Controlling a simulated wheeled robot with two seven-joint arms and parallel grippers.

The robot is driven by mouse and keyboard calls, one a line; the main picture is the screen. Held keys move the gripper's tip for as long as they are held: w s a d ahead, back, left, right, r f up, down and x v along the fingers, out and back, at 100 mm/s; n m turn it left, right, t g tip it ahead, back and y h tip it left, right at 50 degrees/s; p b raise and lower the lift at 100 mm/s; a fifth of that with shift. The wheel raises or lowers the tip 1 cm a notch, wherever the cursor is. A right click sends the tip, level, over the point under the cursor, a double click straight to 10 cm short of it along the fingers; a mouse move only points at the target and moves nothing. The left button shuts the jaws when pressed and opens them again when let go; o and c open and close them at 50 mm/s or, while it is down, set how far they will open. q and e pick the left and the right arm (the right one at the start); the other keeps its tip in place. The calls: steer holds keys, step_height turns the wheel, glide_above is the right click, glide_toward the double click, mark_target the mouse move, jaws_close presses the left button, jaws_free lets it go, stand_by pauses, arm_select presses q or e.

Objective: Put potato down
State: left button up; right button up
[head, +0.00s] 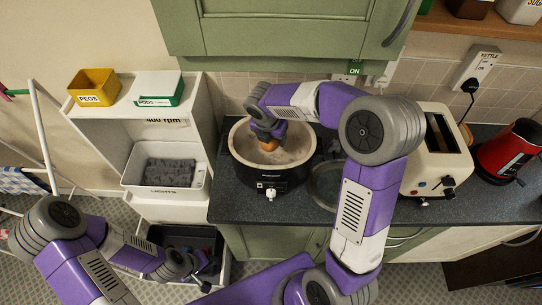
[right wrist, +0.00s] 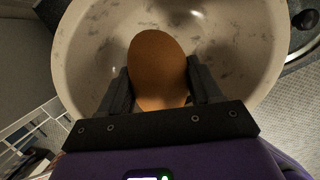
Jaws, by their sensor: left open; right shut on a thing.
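The potato (right wrist: 158,65) is brown and oval in the right wrist view. My right gripper (right wrist: 160,88) is shut on it, one dark finger on each side. The potato (head: 269,145) is small and partly hidden by my right gripper (head: 268,136) in the head view. Both are over or inside the pale bowl of a slow cooker (head: 265,182) with a black body. I cannot tell whether the potato touches the bowl's bottom. My left gripper (head: 196,272) is open, low at the left, near the bottom of the shelf unit, away from the potato.
The cooker stands on a dark worktop (head: 233,208). A cream toaster (head: 437,165) and a red kettle (head: 506,150) stand at the right. A glass lid (head: 324,185) lies beside the cooker. A green cupboard (head: 290,28) hangs above. A white shelf unit (head: 203,125) stands left.

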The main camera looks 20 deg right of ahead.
mark_target(273, 158)
step_height(273, 158, down, 9)
steer(key=shift+f+b, duration=0.1)
steer(key=shift+b, duration=0.65)
steer(key=shift+f, duration=0.15)
steer(key=o, duration=1.2)
steer(key=shift+r, duration=0.25)
steer(key=p+v, duration=0.2)
steer(key=v, duration=1)
steer(key=shift+d, duration=0.1)
